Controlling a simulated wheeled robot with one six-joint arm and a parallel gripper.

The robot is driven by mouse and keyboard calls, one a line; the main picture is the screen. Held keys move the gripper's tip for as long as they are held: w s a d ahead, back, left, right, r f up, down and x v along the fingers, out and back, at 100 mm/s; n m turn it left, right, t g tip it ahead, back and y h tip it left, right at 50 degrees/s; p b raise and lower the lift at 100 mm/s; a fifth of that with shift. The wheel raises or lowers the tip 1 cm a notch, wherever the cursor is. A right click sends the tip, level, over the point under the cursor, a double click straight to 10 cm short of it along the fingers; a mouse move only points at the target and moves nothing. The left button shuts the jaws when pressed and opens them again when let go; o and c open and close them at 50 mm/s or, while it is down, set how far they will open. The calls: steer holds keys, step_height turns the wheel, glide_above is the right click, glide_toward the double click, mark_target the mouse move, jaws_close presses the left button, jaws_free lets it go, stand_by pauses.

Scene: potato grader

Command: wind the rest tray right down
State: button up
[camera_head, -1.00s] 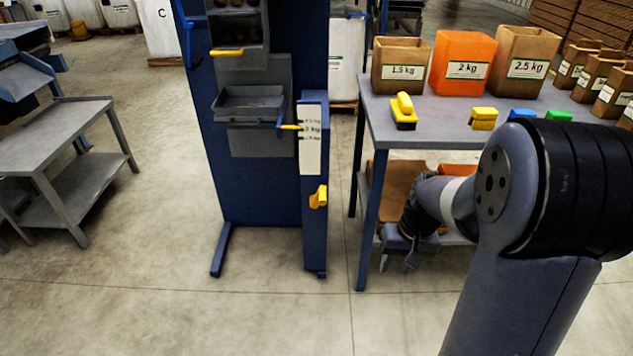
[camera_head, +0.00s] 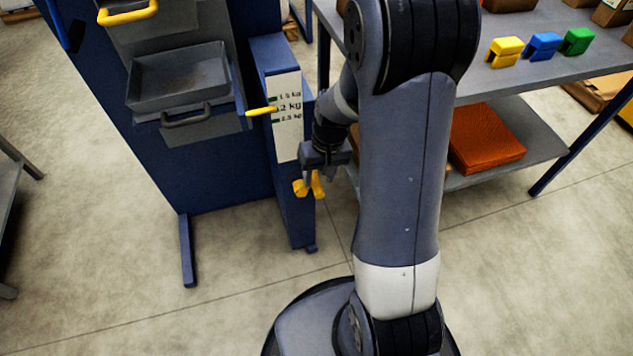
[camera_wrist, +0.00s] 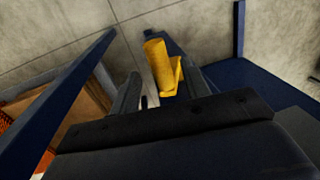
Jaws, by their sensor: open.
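The rest tray (camera_head: 178,88) is a grey shallow tray on the front of the blue machine, with a dark handle below it. A yellow pointer (camera_head: 262,111) beside it lies against the white scale (camera_head: 286,118), close to the 2 kg line. The yellow crank (camera_head: 302,188) is low on the scale post. My gripper (camera_head: 319,178) is open right at the crank in the head view and partly covers it. In the wrist view the crank (camera_wrist: 161,67) stands ahead of and between the fingers of my gripper (camera_wrist: 160,90); I cannot tell whether they touch it.
A grey table (camera_head: 545,78) stands to the right, with yellow, blue and green clips on top and orange folded bags (camera_head: 485,138) on its lower shelf. Its blue leg (camera_wrist: 60,100) is close on the left in the wrist view. The floor before the machine is clear.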

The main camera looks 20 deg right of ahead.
steer(key=shift+a+f, duration=0.2)
steer(key=shift+f, duration=1.05)
steer(key=shift+c, duration=0.4)
jaws_close()
